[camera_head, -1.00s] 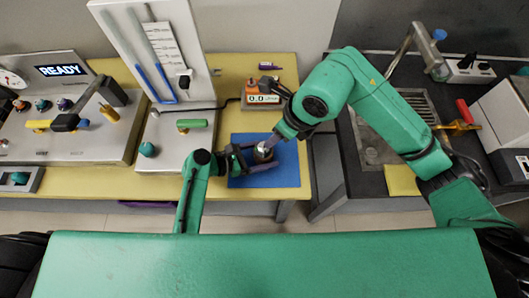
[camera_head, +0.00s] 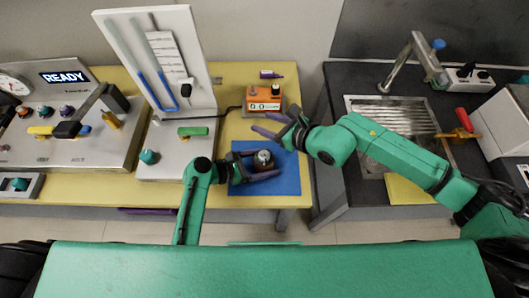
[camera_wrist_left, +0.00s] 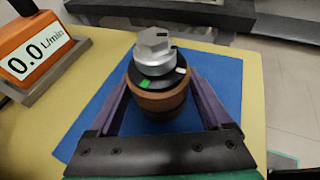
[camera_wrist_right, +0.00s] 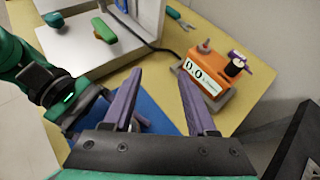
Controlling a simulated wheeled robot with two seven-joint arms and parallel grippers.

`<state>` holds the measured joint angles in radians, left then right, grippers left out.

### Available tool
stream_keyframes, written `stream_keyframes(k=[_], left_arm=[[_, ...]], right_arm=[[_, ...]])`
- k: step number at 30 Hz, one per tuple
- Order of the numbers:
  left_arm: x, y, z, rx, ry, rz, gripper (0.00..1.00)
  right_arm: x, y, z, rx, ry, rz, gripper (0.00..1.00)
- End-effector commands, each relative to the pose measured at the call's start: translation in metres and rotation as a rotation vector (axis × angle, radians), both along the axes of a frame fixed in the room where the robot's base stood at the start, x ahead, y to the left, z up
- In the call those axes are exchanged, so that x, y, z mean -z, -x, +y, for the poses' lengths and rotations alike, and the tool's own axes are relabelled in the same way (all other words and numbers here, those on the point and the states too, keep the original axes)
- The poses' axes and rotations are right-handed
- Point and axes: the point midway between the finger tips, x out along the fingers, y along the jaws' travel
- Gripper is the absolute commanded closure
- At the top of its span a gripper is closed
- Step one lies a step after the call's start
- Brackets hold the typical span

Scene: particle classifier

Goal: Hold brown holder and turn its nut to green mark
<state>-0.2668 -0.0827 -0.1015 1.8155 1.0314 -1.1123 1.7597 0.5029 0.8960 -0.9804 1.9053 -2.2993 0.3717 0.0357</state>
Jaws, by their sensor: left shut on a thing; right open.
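The brown holder (camera_wrist_left: 158,104) stands upright on the blue mat (camera_wrist_left: 225,75) with a silver nut (camera_wrist_left: 154,50) on top. A black ring under the nut carries a green mark (camera_wrist_left: 145,84) at the front left and a white mark (camera_wrist_left: 181,71) at the right. My left gripper (camera_head: 263,165) is shut on the holder, its purple fingers on both sides in the left wrist view. My right gripper (camera_head: 268,124) is open and empty, behind and apart from the nut.
An orange flow meter (camera_head: 262,96) reading 0.0 stands behind the mat, close to my right gripper. A manometer panel (camera_head: 163,70) and a READY console (camera_head: 65,110) stand to the left. A dark sink counter (camera_head: 350,175) lies to the right.

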Motion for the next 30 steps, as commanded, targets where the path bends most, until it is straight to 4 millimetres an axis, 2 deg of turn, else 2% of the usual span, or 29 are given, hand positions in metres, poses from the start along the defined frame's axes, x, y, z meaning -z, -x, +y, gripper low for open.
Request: stream_keyframes(k=[2, 5, 9, 12, 16, 20, 30], left_arm=[[0.001, 0.001, 0.000, 0.001, -0.001, 0.002, 1.00], [0.001, 0.001, 0.000, 0.001, -0.001, 0.002, 1.00], [0.001, 0.001, 0.000, 0.000, -0.001, 0.003, 1.00], [0.001, 0.001, 0.000, 0.001, -0.002, 0.002, 1.00], [0.001, 0.001, 0.000, 0.001, -0.001, 0.002, 1.00], [0.001, 0.001, 0.000, 0.001, -0.001, 0.002, 1.00], [0.001, 0.001, 0.000, 0.001, -0.001, 0.002, 1.00]], right_arm=[[0.004, 0.000, -0.011, 0.002, -0.071, -0.092, 0.43], [0.015, 0.018, -0.026, -0.013, -0.167, -0.190, 0.43], [0.048, 0.079, -0.052, -0.028, -0.276, -0.244, 0.43], [0.059, 0.116, -0.070, -0.023, -0.331, -0.269, 0.43], [0.063, 0.139, -0.083, -0.014, -0.365, -0.289, 0.43], [0.061, 0.134, -0.075, -0.013, -0.376, -0.298, 0.43], [0.060, 0.080, -0.013, -0.014, -0.377, -0.297, 0.43]])
